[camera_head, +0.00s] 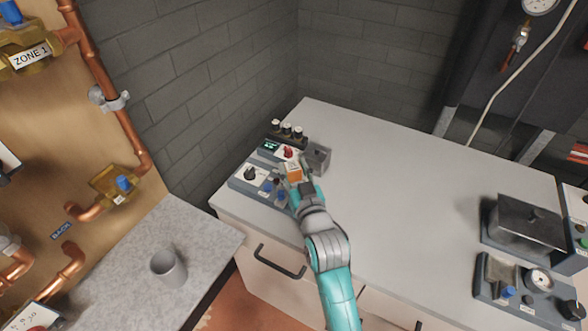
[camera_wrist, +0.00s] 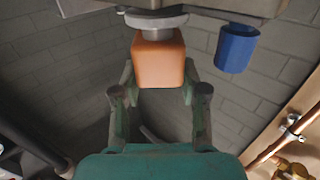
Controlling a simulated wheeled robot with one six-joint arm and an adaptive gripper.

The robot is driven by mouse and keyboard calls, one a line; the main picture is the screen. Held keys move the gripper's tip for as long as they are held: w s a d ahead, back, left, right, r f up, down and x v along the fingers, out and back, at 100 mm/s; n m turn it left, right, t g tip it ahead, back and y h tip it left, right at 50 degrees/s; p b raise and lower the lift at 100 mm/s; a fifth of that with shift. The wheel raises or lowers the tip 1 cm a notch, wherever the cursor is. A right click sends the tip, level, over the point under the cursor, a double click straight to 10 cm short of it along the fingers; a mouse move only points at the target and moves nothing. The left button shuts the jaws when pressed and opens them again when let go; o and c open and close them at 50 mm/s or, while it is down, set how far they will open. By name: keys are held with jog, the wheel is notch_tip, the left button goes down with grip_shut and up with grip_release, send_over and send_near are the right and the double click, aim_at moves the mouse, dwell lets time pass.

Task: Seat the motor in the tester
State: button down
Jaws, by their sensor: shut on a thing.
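A grey neck and round flange adjoin the block, against a pale part at the top edge. The tester appears to be the blue-grey bench unit (camera_head: 247,184) with a dark knob, display and red knob. My gripper covers part of its right side. I cannot tell whether the motor is seated in it.
A blue cylinder (camera_wrist: 236,47) is near the block in the wrist view. More equipment (camera_head: 525,225) stands at the right; the bench (camera_head: 400,200) between is clear.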

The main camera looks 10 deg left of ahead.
jog(key=shift+f, duration=0.25)
dwell(0.3)
jog(key=c, duration=0.5)
grip_release()
jog(key=shift+c, duration=0.2)
jog(key=shift+f, duration=0.1)
jog(key=v, duration=1.2)
